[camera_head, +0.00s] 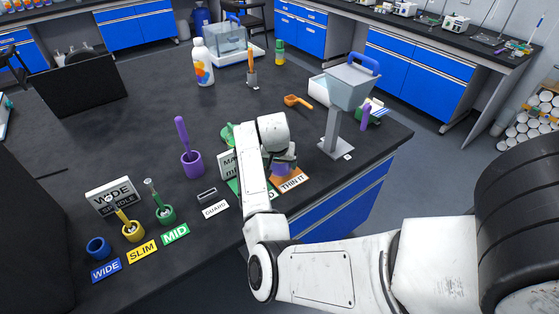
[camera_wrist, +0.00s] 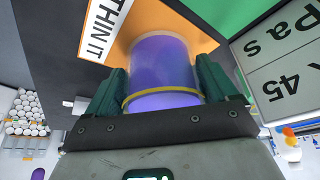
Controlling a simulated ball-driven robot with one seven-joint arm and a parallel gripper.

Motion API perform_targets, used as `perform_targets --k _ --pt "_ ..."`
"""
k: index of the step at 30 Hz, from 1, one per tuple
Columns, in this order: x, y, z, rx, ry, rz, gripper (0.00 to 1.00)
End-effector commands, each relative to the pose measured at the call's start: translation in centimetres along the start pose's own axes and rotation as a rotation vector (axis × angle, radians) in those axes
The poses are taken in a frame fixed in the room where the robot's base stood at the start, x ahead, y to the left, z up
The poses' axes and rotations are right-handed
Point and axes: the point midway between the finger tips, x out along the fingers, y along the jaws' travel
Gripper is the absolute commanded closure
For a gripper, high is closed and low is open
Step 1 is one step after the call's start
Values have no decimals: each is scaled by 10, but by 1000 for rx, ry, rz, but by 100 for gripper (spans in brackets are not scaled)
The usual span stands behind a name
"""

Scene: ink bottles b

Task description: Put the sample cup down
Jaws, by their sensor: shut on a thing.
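The sample cup is a clear cup with purple contents and a yellow band, seen in the wrist view (camera_wrist: 160,62). My gripper (camera_wrist: 165,85) is shut on it, with a dark green finger on each side. In the head view the purple cup (camera_head: 280,169) shows only partly below my gripper (camera_head: 284,164). The cup is at the orange THIN IT mat (camera_head: 293,183), which also shows behind it in the wrist view (camera_wrist: 190,30). I cannot tell whether its base touches the mat.
A green mat (camera_head: 236,187) and an upright sign (camera_head: 227,164) stand left of the orange mat. A grey funnel-topped stand (camera_head: 333,143) is to the right, near the table edge. A purple pot (camera_head: 192,164) with a purple-handled tool and a GUARD label (camera_head: 216,209) are further left.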

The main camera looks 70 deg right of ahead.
Motion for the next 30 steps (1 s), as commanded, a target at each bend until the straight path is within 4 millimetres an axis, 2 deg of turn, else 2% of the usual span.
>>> perform_targets --k 8,9,13,23,26,30 --pt "2 0 1 -1 2 0 59" --pt "3 0 1 -1 0 0 13" --pt "3 0 1 0 0 0 0" --pt "-3 0 0 0 0 0 0" --pt "-14 -1 0 -1 3 -1 0" --pt "-40 -1 -1 -1 5 -2 0"
